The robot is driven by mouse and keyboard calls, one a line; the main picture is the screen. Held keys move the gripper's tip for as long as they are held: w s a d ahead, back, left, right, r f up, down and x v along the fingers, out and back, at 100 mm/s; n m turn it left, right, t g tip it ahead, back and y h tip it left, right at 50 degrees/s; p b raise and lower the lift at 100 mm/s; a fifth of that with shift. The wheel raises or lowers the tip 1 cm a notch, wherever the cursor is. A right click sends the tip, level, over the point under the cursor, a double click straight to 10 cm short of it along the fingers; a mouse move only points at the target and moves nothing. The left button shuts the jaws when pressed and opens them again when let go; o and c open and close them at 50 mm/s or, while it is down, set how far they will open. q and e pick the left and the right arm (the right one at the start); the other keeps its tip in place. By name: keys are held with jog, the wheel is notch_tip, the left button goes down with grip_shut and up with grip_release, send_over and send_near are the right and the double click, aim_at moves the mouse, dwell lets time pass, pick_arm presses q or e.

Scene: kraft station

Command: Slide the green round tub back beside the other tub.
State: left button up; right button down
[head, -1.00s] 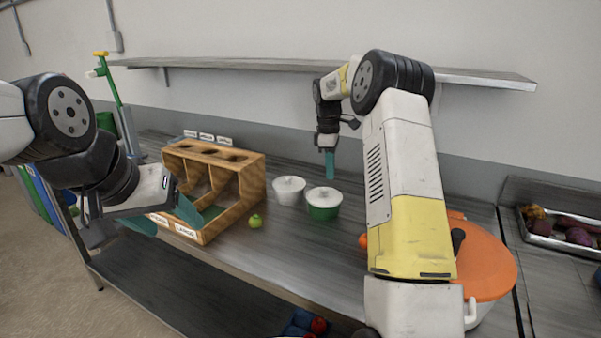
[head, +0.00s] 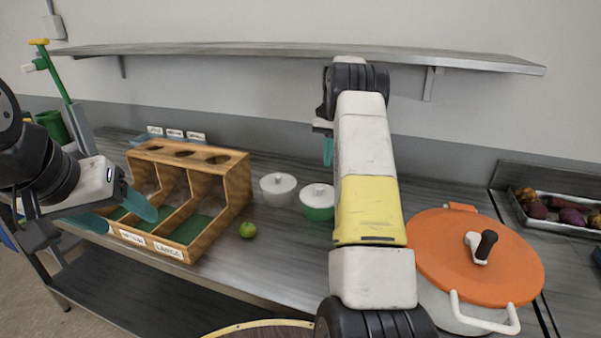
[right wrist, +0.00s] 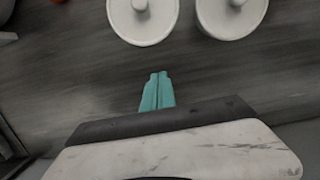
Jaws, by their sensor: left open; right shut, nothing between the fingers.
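The green round tub (head: 318,208) with a white lid stands upright on the metal counter, right of the white tub (head: 278,190) and slightly nearer to me. A narrow gap separates them. In the right wrist view, two white lids (right wrist: 142,20) (right wrist: 230,14) show side by side. My right gripper (head: 328,151) is shut and empty behind the green tub, on the wall side. Its closed teal fingertips (right wrist: 157,92) are apart from both lids in the wrist view. My left gripper (head: 113,212) is open and empty at the front left of the wooden bin.
A pot with an orange lid (head: 440,250) stands right of my right arm. A shelf (head: 290,51) runs along the wall above the counter.

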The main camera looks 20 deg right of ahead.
aim_at(318, 187)
jog(key=s+a, duration=0.4)
jog(key=s, duration=0.1)
jog(key=s+a, duration=0.2)
jog(key=s, duration=0.1)
jog(key=shift+s+a, duration=0.1)
jog(key=shift+s, duration=0.1)
jog(key=shift+s+a+f, duration=0.15)
jog(key=shift+s+f, duration=0.1)
jog(key=shift+f, duration=0.6)
jog(key=shift+w+d+f, duration=0.15)
jog(key=shift+w+d, duration=0.7)
jog(key=shift+w, duration=0.15)
